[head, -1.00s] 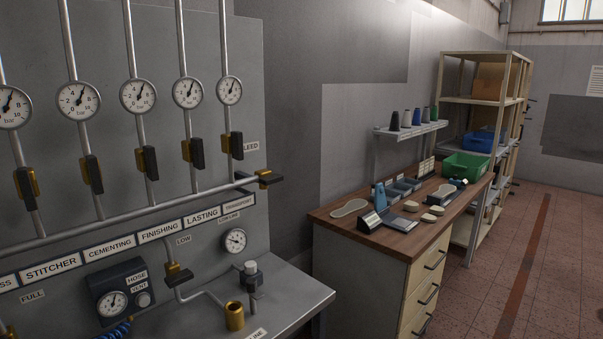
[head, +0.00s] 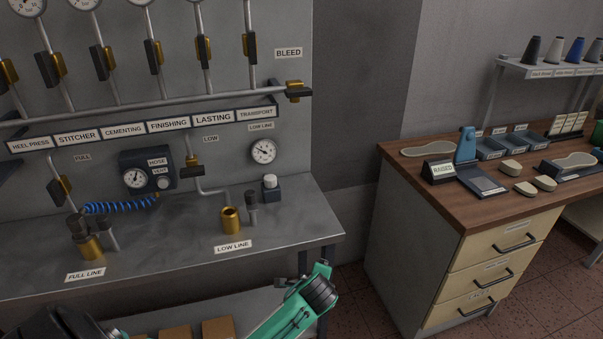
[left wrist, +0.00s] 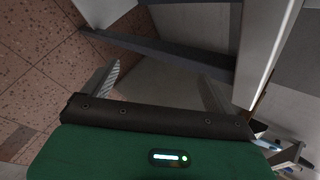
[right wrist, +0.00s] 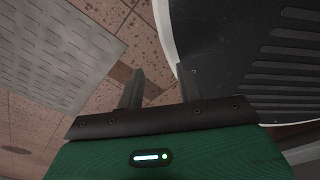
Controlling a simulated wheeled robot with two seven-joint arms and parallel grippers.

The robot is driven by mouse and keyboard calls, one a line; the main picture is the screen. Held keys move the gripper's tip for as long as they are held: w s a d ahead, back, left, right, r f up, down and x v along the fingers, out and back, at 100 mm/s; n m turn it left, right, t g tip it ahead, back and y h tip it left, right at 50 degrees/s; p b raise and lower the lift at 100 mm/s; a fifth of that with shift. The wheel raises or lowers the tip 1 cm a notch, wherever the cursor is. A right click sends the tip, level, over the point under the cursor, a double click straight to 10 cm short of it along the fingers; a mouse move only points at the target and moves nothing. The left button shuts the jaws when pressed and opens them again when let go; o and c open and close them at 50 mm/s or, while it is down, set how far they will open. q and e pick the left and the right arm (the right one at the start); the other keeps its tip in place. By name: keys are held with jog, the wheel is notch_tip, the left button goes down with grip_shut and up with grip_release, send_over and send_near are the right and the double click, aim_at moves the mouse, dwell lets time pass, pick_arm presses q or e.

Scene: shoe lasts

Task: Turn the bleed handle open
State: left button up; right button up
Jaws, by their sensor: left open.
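The bleed handle is the black lever (head: 299,92) on a brass valve (head: 293,84) at the right end of the long manifold pipe, below the BLEED label (head: 288,53) in the head view. The lever lies roughly along the pipe. My left gripper (left wrist: 160,80) is open and empty in the left wrist view, with dark bars and tiled floor beyond it. My right gripper (right wrist: 159,78) has its fingers apart and empty, over the floor and beside a dark ribbed surface. Neither gripper is near the bleed handle, and neither set of fingers is clear in the head view.
A grey bench (head: 160,245) juts out below the valve panel. It carries a brass fitting (head: 231,220) and a coiled blue hose (head: 120,207). A wooden-topped workbench (head: 460,200) stands to the right. A shelf with boxes (head: 218,329) is under the bench.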

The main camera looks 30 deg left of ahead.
pick_arm(q)
jog(key=w+a+r+m+t+y, duration=0.2)
jog(key=w+r+m, duration=0.15)
jog(key=r, duration=0.85)
jog(key=m+t+y, duration=0.2)
jog(key=m+y, duration=0.5)
send_near(300, 93)
jog(key=p+x, duration=0.1)
jog(key=x, duration=0.8)
jog(key=shift+w+r+p, duration=0.1)
jog(key=shift+p, duration=0.3)
jog(key=shift+w+a, duration=0.4)
jog(key=shift+a, duration=0.1)
jog(key=shift+w+a, duration=0.1)
jog(key=shift+a, duration=0.05)
pick_arm(e)
jog(key=s, duration=0.2)
jog(key=shift+s+a+r, duration=0.25)
jog(key=shift+s+r, duration=0.15)
pick_arm(q)
jog(key=shift+c, duration=0.2)
jog(key=c, duration=0.9)
jog(key=shift+c, duration=0.2)
pick_arm(e)
jog(key=shift+s+a, duration=0.15)
jog(key=shift+a, duration=0.05)
